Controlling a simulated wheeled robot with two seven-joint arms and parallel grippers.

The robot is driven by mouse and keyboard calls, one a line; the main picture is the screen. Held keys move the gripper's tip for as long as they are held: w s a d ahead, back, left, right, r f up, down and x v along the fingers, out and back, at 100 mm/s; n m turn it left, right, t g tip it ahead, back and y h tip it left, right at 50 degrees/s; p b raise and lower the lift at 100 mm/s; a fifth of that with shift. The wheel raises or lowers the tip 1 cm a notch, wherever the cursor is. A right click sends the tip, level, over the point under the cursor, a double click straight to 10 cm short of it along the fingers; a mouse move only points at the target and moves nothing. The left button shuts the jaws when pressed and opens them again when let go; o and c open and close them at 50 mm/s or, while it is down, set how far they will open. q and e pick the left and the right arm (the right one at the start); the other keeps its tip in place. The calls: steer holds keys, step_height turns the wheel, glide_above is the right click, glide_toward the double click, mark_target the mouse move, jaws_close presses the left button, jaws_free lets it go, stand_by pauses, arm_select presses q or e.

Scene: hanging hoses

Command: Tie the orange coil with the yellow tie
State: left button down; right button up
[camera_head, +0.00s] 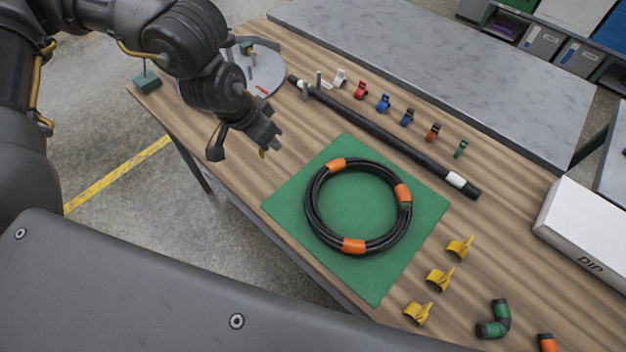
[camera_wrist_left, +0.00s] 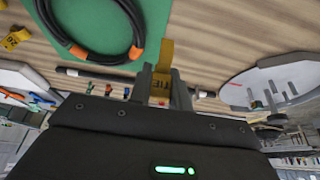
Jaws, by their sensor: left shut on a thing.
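The coil (camera_head: 313,215) is a black hose with several orange bands, lying flat on a green mat (camera_head: 378,285). The coil also shows in the left wrist view (camera_wrist_left: 100,57), at top left. My left gripper (camera_head: 270,145) is above the table, off the mat's upper-left edge and apart from the coil. It is shut on a yellow tie (camera_wrist_left: 166,52), which stands out between the fingers in the left wrist view. In the head view the held tie is mostly hidden by the fingers. My right gripper is not in view.
Three yellow clips (camera_head: 439,279) lie right of the mat. A black tube (camera_head: 385,137) and a row of coloured clips (camera_head: 383,103) lie behind it. A grey round plate (camera_head: 262,75) is at the far left. A white DIP box (camera_head: 590,232) and a green-black elbow (camera_head: 495,322) are at right.

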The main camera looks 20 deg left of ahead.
arm_select(q)
steer(key=shift+d, duration=0.1)
steer(key=d+m+g+h, duration=0.1)
steer(key=d+m, duration=0.4)
steer(key=d, duration=0.9)
steer(key=shift+s+h, duration=0.2)
steer(key=shift+h, duration=0.1)
